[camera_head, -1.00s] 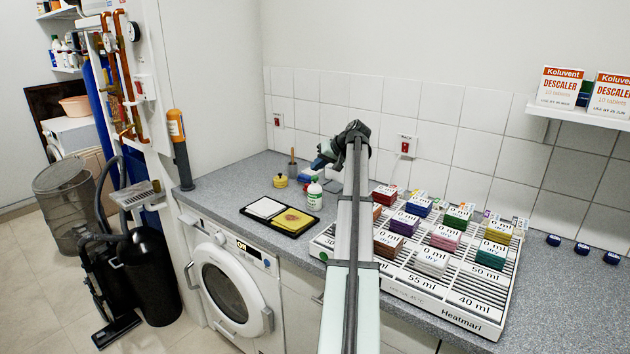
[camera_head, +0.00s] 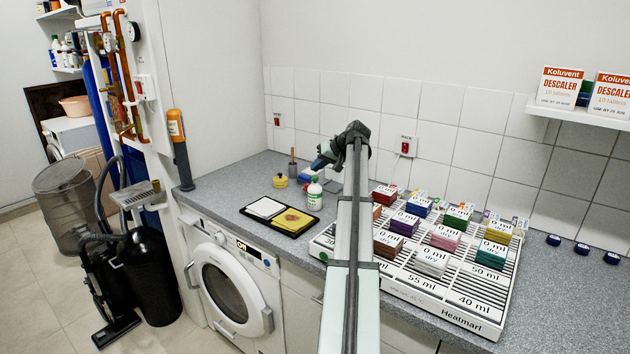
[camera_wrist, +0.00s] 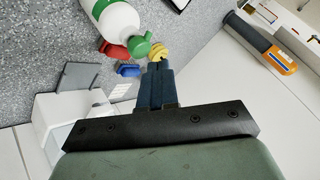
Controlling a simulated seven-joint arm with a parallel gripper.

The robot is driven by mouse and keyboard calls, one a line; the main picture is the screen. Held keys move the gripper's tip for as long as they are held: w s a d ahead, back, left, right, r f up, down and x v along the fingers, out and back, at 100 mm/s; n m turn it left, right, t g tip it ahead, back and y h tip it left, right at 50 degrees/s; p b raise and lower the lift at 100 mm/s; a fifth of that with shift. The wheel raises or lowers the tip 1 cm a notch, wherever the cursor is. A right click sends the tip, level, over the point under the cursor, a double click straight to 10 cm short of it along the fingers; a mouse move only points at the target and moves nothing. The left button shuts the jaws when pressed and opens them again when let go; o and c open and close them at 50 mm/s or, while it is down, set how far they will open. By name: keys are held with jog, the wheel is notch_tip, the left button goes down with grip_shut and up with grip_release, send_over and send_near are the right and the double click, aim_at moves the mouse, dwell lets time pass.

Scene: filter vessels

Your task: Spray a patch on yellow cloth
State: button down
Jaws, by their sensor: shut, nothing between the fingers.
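A yellow cloth (camera_head: 292,220) with a brownish patch lies in the right half of a black tray (camera_head: 268,228); a white cloth (camera_head: 265,207) fills the left half. A white bottle with a green cap and label (camera_head: 314,196) stands upright behind the tray. It also shows at the top of the wrist view (camera_wrist: 117,20). My gripper (camera_head: 319,164) is above the counter behind the bottle. In the wrist view its blue fingers (camera_wrist: 158,66) are together and empty, pointing toward a yellow round object (camera_wrist: 158,52), which shows just past the tips. My arm hides part of the counter.
A white slatted rack (camera_head: 415,305) with several coloured cloth stacks and cards fills the counter at right. Small blue and red items (camera_wrist: 128,70) lie near the bottle. An orange-and-grey cylinder (camera_head: 179,150) stands at the left counter end. A shelf with descaler boxes (camera_head: 556,87) is at upper right.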

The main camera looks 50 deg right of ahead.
jog(key=shift+f, duration=0.95)
dwell(0.9)
jog(key=shift+r, duration=1.05)
jog(key=shift+r, duration=3)
dwell(0.3)
jog(key=shift+f, duration=3)
